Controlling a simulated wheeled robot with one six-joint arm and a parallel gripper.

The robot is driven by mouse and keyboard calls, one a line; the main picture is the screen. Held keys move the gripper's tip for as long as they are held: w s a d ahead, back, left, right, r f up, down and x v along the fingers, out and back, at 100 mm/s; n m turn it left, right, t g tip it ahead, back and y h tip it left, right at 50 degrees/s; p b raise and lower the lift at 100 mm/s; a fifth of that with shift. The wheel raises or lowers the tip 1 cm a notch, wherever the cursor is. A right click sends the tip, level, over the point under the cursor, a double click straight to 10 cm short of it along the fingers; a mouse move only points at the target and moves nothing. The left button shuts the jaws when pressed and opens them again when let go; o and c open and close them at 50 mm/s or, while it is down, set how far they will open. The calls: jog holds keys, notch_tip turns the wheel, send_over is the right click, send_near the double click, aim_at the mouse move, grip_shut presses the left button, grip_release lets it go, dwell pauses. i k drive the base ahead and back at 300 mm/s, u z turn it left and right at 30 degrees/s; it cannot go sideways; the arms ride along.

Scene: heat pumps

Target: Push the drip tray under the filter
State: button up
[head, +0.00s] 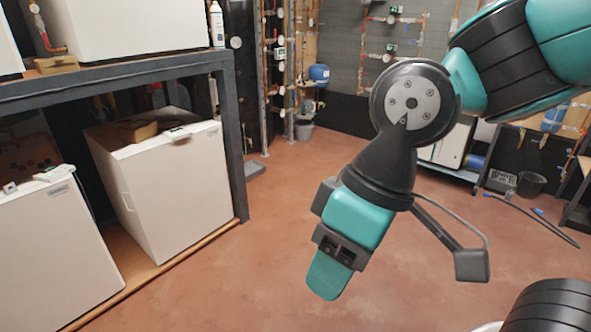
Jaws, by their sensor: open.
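A flat grey tray-like thing (255,169) lies on the floor beside the rack's far post. It may be the drip tray, but I cannot tell for sure. No filter can be clearly told; the copper pipework (281,60) on the back wall behind it carries small fittings. My gripper (328,276) hangs in the air in the middle of the head view, pointing down. It is open, seen side-on, with nothing visible in it, and well apart from the tray.
A dark metal rack (150,72) with white heat pump units (165,185) fills the left. A grey bucket (303,130) stands by the back pipes. A black bucket (530,184) and a hose (540,222) are at the right. The middle floor is clear.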

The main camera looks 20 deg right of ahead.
aim_at(253, 169)
jog(key=z, duration=0.7)
jog(key=i, duration=1.65)
jog(key=z, duration=0.6)
jog(key=i, duration=2.2)
jog(key=u, duration=0.45)
jog(key=i, duration=1.4)
jog(key=u, duration=1.25)
jog(key=i, duration=1.1)
jog(key=u, duration=0.55)
